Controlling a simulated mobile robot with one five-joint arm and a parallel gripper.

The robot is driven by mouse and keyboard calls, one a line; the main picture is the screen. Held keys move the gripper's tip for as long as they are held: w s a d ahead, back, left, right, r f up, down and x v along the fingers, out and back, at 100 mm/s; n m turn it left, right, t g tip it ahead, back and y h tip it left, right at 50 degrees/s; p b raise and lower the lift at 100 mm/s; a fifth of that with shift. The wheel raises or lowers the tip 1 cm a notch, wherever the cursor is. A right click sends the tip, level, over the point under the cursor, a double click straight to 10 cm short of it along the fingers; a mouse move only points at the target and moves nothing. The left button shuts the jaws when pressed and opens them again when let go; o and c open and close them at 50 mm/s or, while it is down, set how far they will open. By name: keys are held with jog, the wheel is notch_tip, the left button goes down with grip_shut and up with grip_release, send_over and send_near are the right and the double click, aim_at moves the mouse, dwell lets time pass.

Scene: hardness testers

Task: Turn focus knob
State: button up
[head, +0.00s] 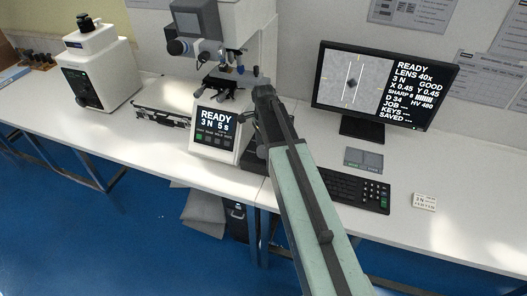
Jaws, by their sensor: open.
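The hardness tester (238,22) stands on the white bench, with a turret of dark lenses under its head. A dark round part (178,47) sticks out at the left of its head; I cannot tell whether it is a knob. Its front panel (212,124) reads READY, 3 N, 5 s. My gripper (254,112) is at the right side of the tester, beside the panel, open. My arm and gripper cover the tester's lower right side. I cannot make out the focus knob or any contact with it.
A monitor (385,84) at the right shows an indent image, SHARP, GOOD and HV 480. A keyboard (352,190), a grey pad (363,160) and a small labelled block (424,202) lie on the bench. Another white machine (97,62) stands at the left.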

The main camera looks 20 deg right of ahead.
jog(key=shift+c, duration=0.3)
jog(key=c, duration=1.3)
jog(key=shift+n, duration=0.4)
